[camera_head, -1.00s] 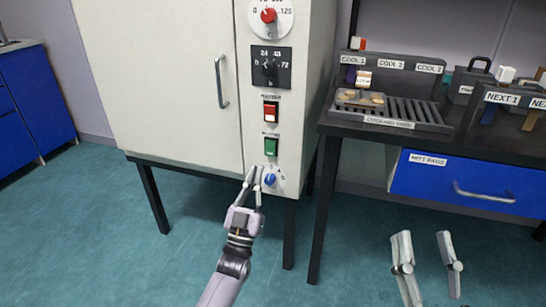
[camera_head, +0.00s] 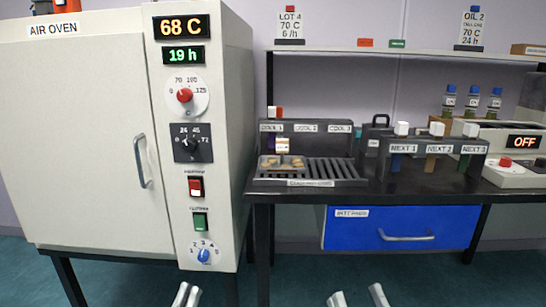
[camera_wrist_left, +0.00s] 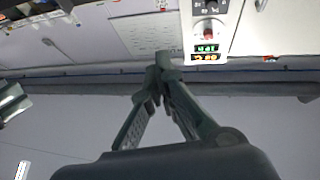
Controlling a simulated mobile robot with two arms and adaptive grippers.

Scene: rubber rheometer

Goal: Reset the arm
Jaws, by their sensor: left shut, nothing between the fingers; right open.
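My left gripper (camera_head: 187,294) shows only its fingertips at the bottom edge of the head view, below the oven's control panel. It is shut with nothing in it and apart from the oven. In the left wrist view its fingers (camera_wrist_left: 163,68) meet at their tips. My right gripper (camera_head: 357,298) is open and empty at the bottom edge, its two fingertips spread apart. Both arms are hidden below the frame.
The air oven (camera_head: 85,150) stands at left with its door closed, reading 68 C and 19 h, with a blue knob (camera_head: 204,256) low on its panel. A dark table (camera_head: 262,189) holds a cooling rack (camera_head: 335,172). A blue drawer (camera_head: 345,235) is shut. Floor in front is clear.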

